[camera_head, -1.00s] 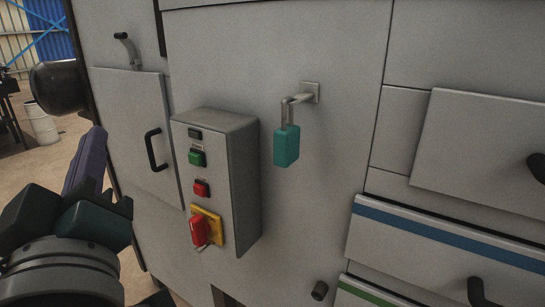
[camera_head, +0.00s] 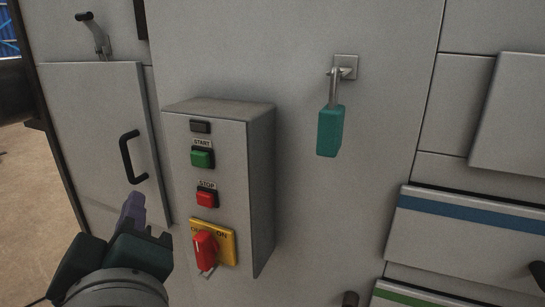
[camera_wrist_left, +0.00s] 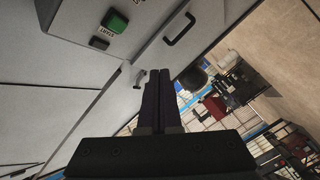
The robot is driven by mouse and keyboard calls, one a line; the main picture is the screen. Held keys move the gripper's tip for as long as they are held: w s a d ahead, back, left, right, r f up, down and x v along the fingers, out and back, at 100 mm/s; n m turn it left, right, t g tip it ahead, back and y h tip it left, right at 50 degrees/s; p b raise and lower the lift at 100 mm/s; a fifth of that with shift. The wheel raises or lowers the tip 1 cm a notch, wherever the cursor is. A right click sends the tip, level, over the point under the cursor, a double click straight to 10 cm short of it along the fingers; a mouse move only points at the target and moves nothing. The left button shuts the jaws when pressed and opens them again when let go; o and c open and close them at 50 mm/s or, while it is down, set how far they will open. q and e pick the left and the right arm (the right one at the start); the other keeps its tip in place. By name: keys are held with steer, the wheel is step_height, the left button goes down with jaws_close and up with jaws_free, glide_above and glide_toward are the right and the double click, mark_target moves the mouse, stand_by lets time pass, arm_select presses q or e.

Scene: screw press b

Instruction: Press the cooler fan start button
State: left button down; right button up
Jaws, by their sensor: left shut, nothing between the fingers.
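A grey control box (camera_head: 262,190) is fixed to the machine's front panel. On its face, the green START button (camera_head: 202,159) is near the top, with a small black part (camera_head: 200,127) above it and a red STOP button (camera_head: 207,198) below. The green button also shows in the left wrist view (camera_wrist_left: 116,22), at the upper left. My left gripper (camera_head: 133,207) is shut and empty, to the left of the box and lower than the green button. It is apart from the box. In the left wrist view its dark fingers (camera_wrist_left: 161,78) are together. My right gripper is out of view.
A red rotary switch (camera_head: 205,250) on a yellow plate sits low on the box. A teal padlock (camera_head: 329,131) hangs to the right. A door with a black handle (camera_head: 128,158) is at the left, close to my left gripper. Drawers (camera_head: 470,230) are at the right.

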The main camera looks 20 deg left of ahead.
mark_target(199, 160)
arm_select(q)
steer(key=w+b, duration=0.3)
steer(key=w, duration=0.5)
steer(key=shift+w+d, duration=0.3)
steer(key=shift+w, duration=0.1)
stand_by(1.7)
steer(key=shift+w, duration=0.3)
